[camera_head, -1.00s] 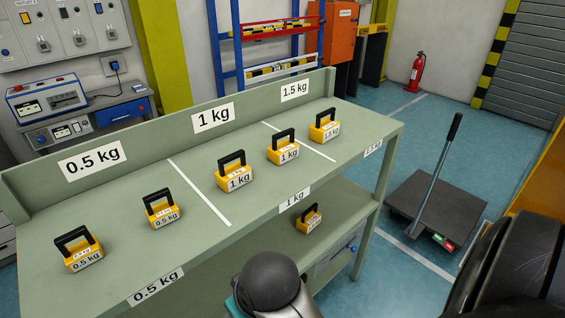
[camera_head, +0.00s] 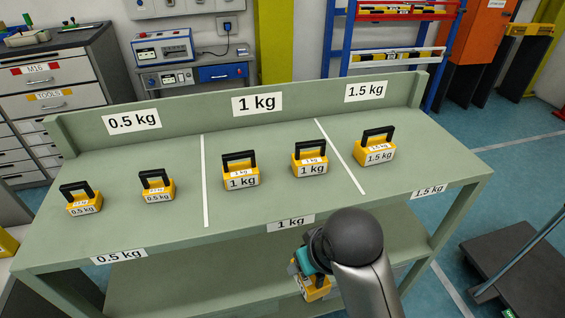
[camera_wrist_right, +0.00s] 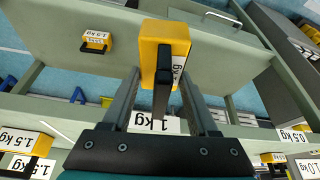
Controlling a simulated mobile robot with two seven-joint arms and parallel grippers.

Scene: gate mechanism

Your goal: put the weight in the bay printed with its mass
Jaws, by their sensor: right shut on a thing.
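My right gripper (camera_wrist_right: 163,105) is shut on a yellow weight (camera_wrist_right: 160,42) with a black handle. In the head view the held weight (camera_head: 314,288) is below the table's front edge, partly hidden by my right arm. Its printed mass is not readable; only "kg" shows, turned sideways. White lines split the tabletop into three bays, with signs 0.5 kg (camera_head: 132,121), 1 kg (camera_head: 257,103) and 1.5 kg (camera_head: 366,91). Two 0.5 kg weights (camera_head: 82,206) (camera_head: 157,193) stand left, two 1 kg weights (camera_head: 240,180) (camera_head: 310,168) in the middle, one 1.5 kg weight (camera_head: 375,156) right. My left gripper is not in view.
The right bay has free room (camera_head: 430,160) beside its weight. A back board (camera_head: 200,113) borders the tabletop, and a lower shelf (camera_head: 180,280) lies beneath. Another yellow weight (camera_wrist_right: 96,40) labelled 1.5 kg shows in the wrist view. A dark platform (camera_head: 515,270) stands right.

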